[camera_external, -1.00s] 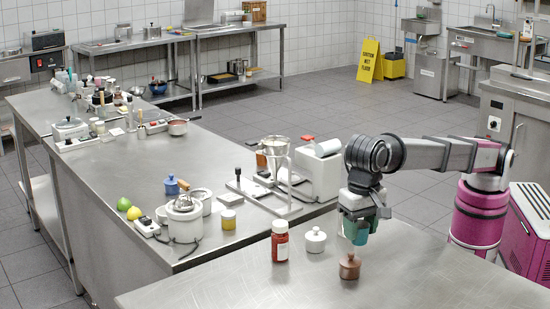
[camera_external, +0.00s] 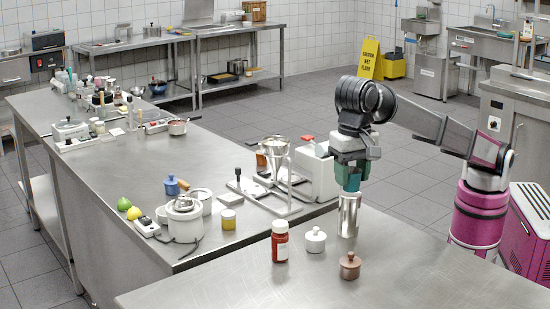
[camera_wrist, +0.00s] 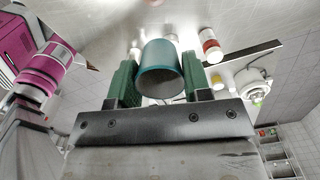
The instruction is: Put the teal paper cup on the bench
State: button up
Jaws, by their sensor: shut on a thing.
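The teal paper cup (camera_external: 350,181) is held between the green fingers of my gripper (camera_external: 350,166), raised above the front steel bench (camera_external: 420,270). In the wrist view the cup (camera_wrist: 160,62) sits between both fingers, its open rim facing the camera. My gripper (camera_wrist: 160,78) is shut on it. A silver metal cylinder (camera_external: 349,215) stands upright on the bench directly below the cup in the external view. I cannot tell whether the cup is right over it or in front of it.
A brown lidded pot (camera_external: 350,267), a white lidded pot (camera_external: 316,241) and a red bottle (camera_external: 280,241) stand on the front bench. Its right and front parts are clear. A longer steel counter (camera_external: 130,195) at left carries many items, including a white appliance (camera_external: 320,172).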

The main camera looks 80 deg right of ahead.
jog(key=w+d+m, duration=0.2)
jog(key=w+d, duration=0.7)
jog(key=d, duration=0.3)
jog(key=w+d+m, duration=0.1)
jog(key=w+d, duration=0.7)
jog(key=d, duration=0.5)
jog(key=w+d+m, duration=0.2)
jog(key=w+d, duration=0.2)
jog(key=d, duration=0.9)
jog(key=w+d+m, duration=0.1)
jog(key=w+d, duration=0.3)
jog(key=d, duration=0.8)
notch_tip(320, 180, down, 11)
jog(key=w+d+f, duration=0.2)
jog(key=d, duration=0.1)
jog(key=w+d+f, duration=0.2)
jog(key=w, duration=0.1)
jog(key=w+d+f, duration=0.3)
jog(key=shift+w+d, duration=0.25)
jog(key=shift+d, duration=0.1)
jog(key=shift+f, duration=2.05)
jog(key=shift+f, duration=0.15)
jog(key=o, duration=0.9)
